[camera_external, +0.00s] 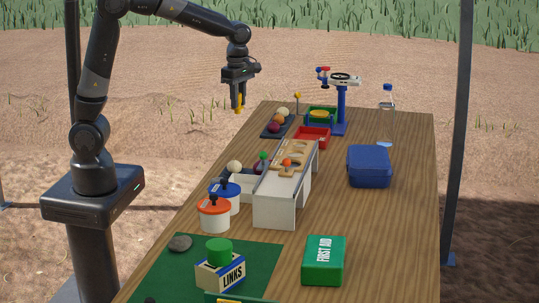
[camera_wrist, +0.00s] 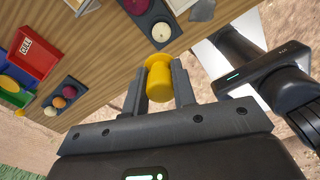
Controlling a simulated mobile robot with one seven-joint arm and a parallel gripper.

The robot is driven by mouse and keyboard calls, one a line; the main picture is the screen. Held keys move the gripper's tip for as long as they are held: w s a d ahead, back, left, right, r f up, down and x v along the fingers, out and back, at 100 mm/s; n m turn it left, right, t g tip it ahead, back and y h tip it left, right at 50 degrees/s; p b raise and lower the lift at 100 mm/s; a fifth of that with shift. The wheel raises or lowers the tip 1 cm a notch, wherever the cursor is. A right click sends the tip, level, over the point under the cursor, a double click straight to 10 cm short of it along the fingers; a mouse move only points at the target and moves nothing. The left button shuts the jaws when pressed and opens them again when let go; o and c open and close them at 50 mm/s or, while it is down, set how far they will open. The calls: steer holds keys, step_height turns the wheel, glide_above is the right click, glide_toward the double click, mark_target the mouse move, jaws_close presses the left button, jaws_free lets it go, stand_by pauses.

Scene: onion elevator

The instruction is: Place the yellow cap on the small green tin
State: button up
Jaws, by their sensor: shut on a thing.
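My gripper (camera_external: 239,100) hangs in the air beyond the table's left edge, level with its far part. It is shut on the yellow cap (camera_wrist: 159,85), which sits between both fingers in the wrist view (camera_wrist: 158,72). In the external view the cap (camera_external: 240,104) shows as a small yellow patch at the fingers. A green cylinder (camera_external: 218,251), which looks like the small green tin, stands at the white LINKS box (camera_external: 221,276) near the front; I cannot tell whether it rests on or behind it. The gripper is far from it.
A white chute (camera_external: 274,210) stands mid-table, with orange- and blue-lidded tubs (camera_external: 214,218) beside it. A red tray (camera_external: 311,137), an onion tray (camera_external: 270,131) and a blue scale stand (camera_external: 340,112) are at the back. A first-aid box (camera_external: 323,262) and blue case (camera_external: 369,166) are right.

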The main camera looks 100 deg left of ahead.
step_height(320, 180, up, 7)
steer(key=shift+f, duration=0.15)
steer(key=w+d+m, duration=0.3)
steer(key=w+d, duration=0.1)
steer(key=d, duration=0.6)
steer(key=w+d+m, duration=0.3)
steer(key=w+d, duration=0.1)
steer(key=d, duration=0.6)
steer(key=w+d+m, duration=0.2)
steer(key=w+d, duration=0.2)
steer(key=d, duration=0.6)
steer(key=s+d+m, duration=0.3)
steer(key=s+d, duration=0.1)
steer(key=d, duration=0.8)
steer(key=s+d+m, duration=0.4)
steer(key=d, duration=0.9)
steer(key=s+d+m, duration=0.3)
steer(key=d, duration=0.9)
glide_toward(218, 245)
steer(key=shift+s+f, duration=0.1)
steer(key=shift+s, duration=0.1)
steer(key=shift+w+f, duration=0.15)
steer(key=shift+f, duration=2)
